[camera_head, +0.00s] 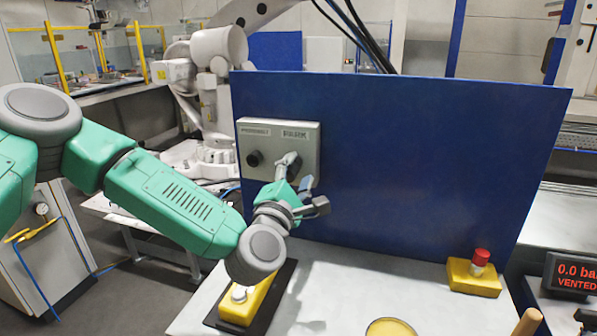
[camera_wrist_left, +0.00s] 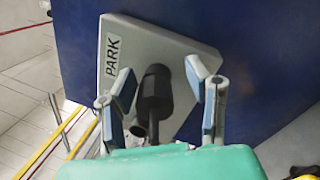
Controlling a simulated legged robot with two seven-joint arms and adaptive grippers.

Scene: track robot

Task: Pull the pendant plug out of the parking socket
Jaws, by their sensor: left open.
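The pendant plug (camera_wrist_left: 155,95) is black and sits in the grey socket box (camera_wrist_left: 188,50), beside a PARK label (camera_wrist_left: 113,52), in the left wrist view. The same socket box (camera_head: 245,132) is on the blue panel in the head view, with an empty-looking dark socket (camera_head: 254,158) at its left. There the plug is mostly hidden by my left gripper (camera_head: 297,178). My left gripper is open at the box's right half. In the left wrist view its fingers (camera_wrist_left: 158,75) stand on either side of the plug, with gaps visible. My right gripper is out of view.
The upright blue panel (camera_head: 420,160) stands behind the white table (camera_head: 330,290). A yellow box with a red button (camera_head: 474,277) stands at right, near a display reading VENTED (camera_head: 573,272). A yellow block (camera_head: 240,311) lies on a dark base below my left arm.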

